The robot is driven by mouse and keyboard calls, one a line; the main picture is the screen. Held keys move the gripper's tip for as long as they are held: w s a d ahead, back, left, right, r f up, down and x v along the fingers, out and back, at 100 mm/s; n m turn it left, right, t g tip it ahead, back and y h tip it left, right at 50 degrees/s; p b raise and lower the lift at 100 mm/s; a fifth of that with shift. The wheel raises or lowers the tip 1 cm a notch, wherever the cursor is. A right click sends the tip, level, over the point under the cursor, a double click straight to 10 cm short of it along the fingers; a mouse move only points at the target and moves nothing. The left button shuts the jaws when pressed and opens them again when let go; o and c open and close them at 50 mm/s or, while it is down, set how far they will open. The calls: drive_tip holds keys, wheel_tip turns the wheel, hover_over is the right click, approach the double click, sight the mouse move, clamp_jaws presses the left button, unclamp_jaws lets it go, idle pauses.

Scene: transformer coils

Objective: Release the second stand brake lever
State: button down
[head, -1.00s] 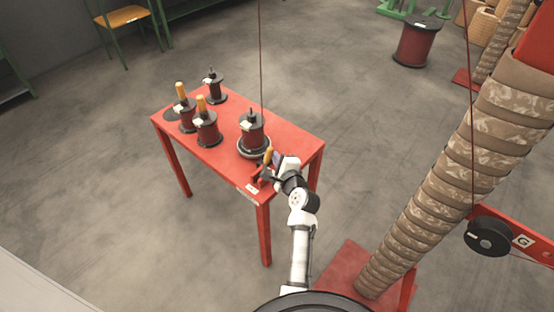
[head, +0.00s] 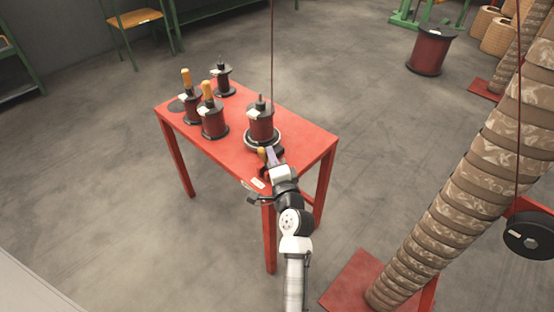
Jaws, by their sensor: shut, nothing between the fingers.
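The brake lever shows as a small orange handle (head: 262,154) at the front right of the red table, just in front of the spool (head: 261,124) on its round stand (head: 263,140). My gripper (head: 271,157) is shut and empty, close beside the lever on its right. I cannot tell whether they touch. My gripper and wrist hide the lever's lower part and much of its bracket.
The red table (head: 240,155) carries several other spools at its left and back, two with orange handles on top. A thin wire (head: 272,50) rises from the front spool. A large wrapped coil column (head: 440,200) stands to the right on a red base.

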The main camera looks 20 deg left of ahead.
drive_tip(key=shift+s+a+f, duration=0.1)
drive_tip(key=shift+s+a, duration=0.05)
drive_tip(key=shift+s, duration=0.3)
drive_tip(key=shift+s+a+f, duration=0.1)
drive_tip(key=shift+s+a, duration=0.05)
drive_tip(key=shift+s, duration=0.25)
drive_tip(key=shift+s+a+f, duration=0.1)
drive_tip(key=shift+s+f, duration=0.05)
